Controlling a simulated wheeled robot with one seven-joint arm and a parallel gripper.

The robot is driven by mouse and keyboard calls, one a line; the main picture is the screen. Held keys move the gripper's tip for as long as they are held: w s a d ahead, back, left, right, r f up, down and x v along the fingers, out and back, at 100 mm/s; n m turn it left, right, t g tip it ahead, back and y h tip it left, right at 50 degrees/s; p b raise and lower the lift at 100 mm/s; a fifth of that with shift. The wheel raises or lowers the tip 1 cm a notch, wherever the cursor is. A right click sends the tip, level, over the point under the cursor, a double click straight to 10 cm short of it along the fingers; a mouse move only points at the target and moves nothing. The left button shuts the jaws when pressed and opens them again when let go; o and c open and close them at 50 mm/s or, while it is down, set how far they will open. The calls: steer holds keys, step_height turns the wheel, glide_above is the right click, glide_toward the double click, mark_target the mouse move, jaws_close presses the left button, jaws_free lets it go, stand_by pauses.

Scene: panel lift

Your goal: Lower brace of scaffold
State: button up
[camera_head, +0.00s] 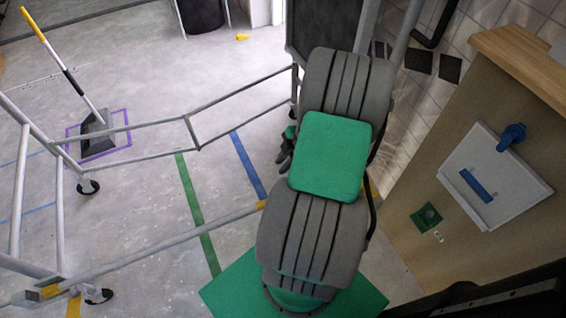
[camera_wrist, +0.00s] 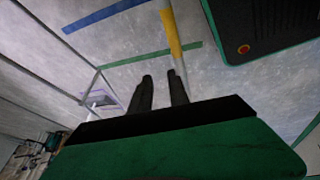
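The scaffold (camera_head: 60,180) is a pale metal tube frame on casters at the left of the head view. Its low brace, a long tube (camera_head: 150,241) with yellow bands, runs from the lower left corner up to beside my arm. A bent, jointed rail (camera_head: 235,97) runs above it to the dark panel. In the wrist view my gripper (camera_wrist: 161,75) shows two dark fingers standing apart, with nothing between them. The brace's yellow band (camera_wrist: 171,32) lies beyond the fingertips, slightly right of centre. In the head view my arm's green and grey links mostly hide the gripper.
A wooden cabinet (camera_head: 500,150) with a white panel (camera_head: 493,170) and blue handle (camera_head: 476,186) stands at the right. A dustpan (camera_head: 97,132) with a striped pole stands in a purple floor outline at the left. A dark bin (camera_head: 202,14) is at the back. Floor between is clear.

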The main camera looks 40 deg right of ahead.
steer(key=o, duration=0.6)
steer(key=shift+c, duration=0.2)
steer(key=v, duration=0.8)
steer(key=shift+p, duration=0.35)
steer(key=w+a+r+m+h+p, duration=0.1)
steer(key=a+r+m+h+p, duration=0.2)
steer(key=a+r+m+p, duration=0.7)
steer(key=a+r+m, duration=0.3)
steer(key=a+r, duration=1.1)
steer(key=r, duration=0.1)
steer(key=shift+w+m, duration=0.3)
steer(key=shift+m, duration=0.1)
